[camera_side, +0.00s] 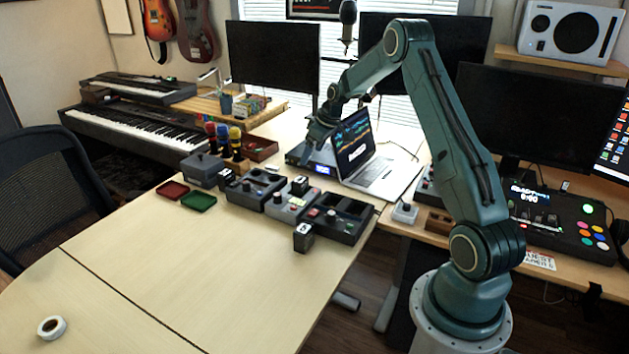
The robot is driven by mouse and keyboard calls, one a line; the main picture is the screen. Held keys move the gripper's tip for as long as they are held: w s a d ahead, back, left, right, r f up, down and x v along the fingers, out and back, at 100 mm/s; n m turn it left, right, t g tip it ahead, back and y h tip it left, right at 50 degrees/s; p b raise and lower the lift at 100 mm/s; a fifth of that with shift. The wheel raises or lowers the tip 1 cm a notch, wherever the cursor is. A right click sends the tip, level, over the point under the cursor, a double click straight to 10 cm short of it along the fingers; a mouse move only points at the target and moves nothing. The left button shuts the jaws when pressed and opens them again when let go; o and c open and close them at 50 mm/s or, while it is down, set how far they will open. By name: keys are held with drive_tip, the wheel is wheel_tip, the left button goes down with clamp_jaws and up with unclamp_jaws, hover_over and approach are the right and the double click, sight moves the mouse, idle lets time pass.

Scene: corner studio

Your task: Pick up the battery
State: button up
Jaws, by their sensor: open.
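I cannot pick out the battery with certainty at this size. Small items lie in the dark divided trays in the middle of the table, among them the left tray (243,194) and the right tray (349,231), too small to name. My gripper (317,143) is at the back of the table, left of the laptop, above a dark flat box with a lit display. It is open, and I see nothing held in it. The fingertips are small and dark, so their exact gap is hard to see.
A dark block with a white mark (303,238) stands before the right tray. Red (172,190) and green (198,201) shallow trays lie left. The laptop (360,150) stands open behind. A tape roll (51,327) lies front left. The table's front is mostly clear.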

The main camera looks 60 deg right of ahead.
sight(300, 179)
drive_tip(key=shift+x, duration=4.2)
drive_tip(key=shift+f, duration=0.1)
drive_tip(key=shift+x, duration=2.5)
drive_tip(key=c, duration=1.4)
drive_tip(key=shift+o, duration=0.2)
drive_tip(key=shift+r, duration=0.2)
wheel_tip(300, 179, up, 20)
drive_tip(key=shift+f, duration=0.15)
